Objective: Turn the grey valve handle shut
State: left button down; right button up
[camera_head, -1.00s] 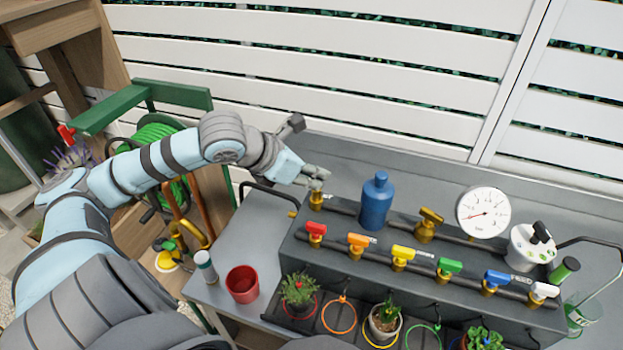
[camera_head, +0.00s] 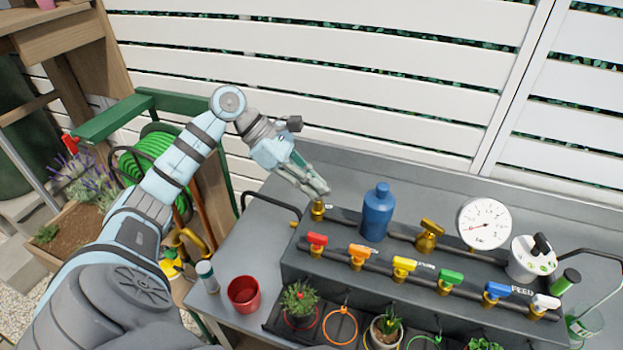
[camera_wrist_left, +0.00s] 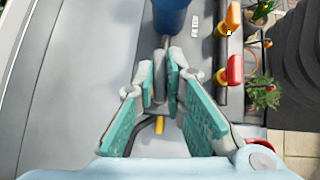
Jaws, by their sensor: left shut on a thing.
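The grey valve handle (camera_wrist_left: 160,82) shows between the fingers in the left wrist view. In the head view the fingers hide most of it. Its brass valve body (camera_head: 318,209) stands at the left end of the back pipe on the dark grey manifold. My left gripper (camera_head: 321,190) comes in from the upper left and is shut on the grey handle. In the left wrist view both teal-padded fingers (camera_wrist_left: 161,78) lie along the handle's sides. My right gripper is not in view.
A blue bottle (camera_head: 378,212) stands just right of the valve. Red (camera_head: 316,241), orange (camera_head: 360,250) and other coloured handles line the front pipe. A gauge (camera_head: 484,223) is at the right. A red pot (camera_head: 244,294) stands front left. The bench behind the bottle is clear.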

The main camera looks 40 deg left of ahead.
pick_arm(q)
jog(key=shift+f+m+g, duration=0.1)
jog(key=shift+m+g, duration=0.4)
jog(key=shift+m, duration=0.1)
jog(key=shift+h, duration=0.3)
jog(key=c, duration=1.7)
grip_release()
jog(key=shift+w, duration=0.1)
jog(key=shift+o, duration=0.2)
jog(key=v, duration=0.7)
jog(key=shift+a, duration=0.15)
